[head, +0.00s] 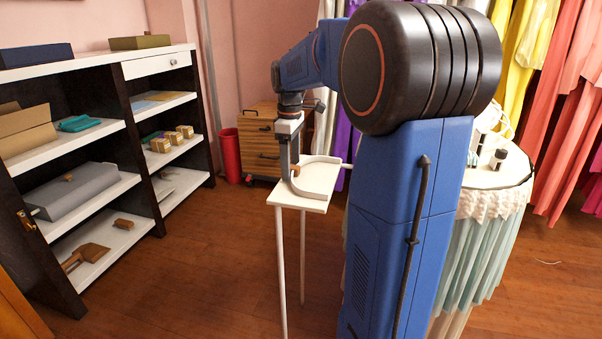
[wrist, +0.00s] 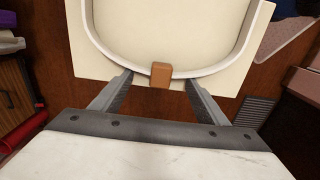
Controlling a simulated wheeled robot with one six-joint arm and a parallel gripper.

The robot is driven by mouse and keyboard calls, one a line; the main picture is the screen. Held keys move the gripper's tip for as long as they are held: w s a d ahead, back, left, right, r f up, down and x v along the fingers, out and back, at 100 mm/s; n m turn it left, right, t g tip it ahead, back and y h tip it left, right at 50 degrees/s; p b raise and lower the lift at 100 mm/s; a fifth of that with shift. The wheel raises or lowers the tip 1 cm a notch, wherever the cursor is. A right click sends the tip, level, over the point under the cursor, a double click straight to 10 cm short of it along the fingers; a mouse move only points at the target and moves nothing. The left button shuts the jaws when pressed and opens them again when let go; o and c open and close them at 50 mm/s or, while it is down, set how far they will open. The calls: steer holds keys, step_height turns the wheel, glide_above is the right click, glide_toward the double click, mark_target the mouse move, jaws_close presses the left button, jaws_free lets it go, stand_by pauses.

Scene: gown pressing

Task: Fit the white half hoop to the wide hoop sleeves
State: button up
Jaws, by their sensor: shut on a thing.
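The white half hoop (head: 322,172) is a curved white band lying on a small pale stand (head: 317,203) in the head view. In the wrist view the band (wrist: 95,45) curves across the pale top (wrist: 165,25), with a brown block (wrist: 160,75) at the middle of its curve. My gripper (head: 294,172) reaches down at the left end of the stand. Its two fingers (wrist: 159,78) lie either side of the brown block, shut on the half hoop's block; their tips are partly hidden. I cannot make out the wide hoop sleeves in either view.
A shelf unit (head: 135,129) with boxes stands at the left. A red bin (head: 230,155) and wooden drawers (head: 262,150) stand behind. A round draped table (head: 495,176) with small items is at the right, before hanging gowns (head: 560,100). Floor between shelves and stand is clear.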

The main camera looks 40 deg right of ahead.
steer(key=shift+r, duration=0.1)
steer(key=shift+r, duration=1.65)
stand_by(0.3)
steer(key=o, duration=0.5)
steer(key=shift+c, duration=0.2)
steer(key=c, duration=0.5)
steer(key=shift+o, duration=0.2)
steer(key=shift+r, duration=0.1)
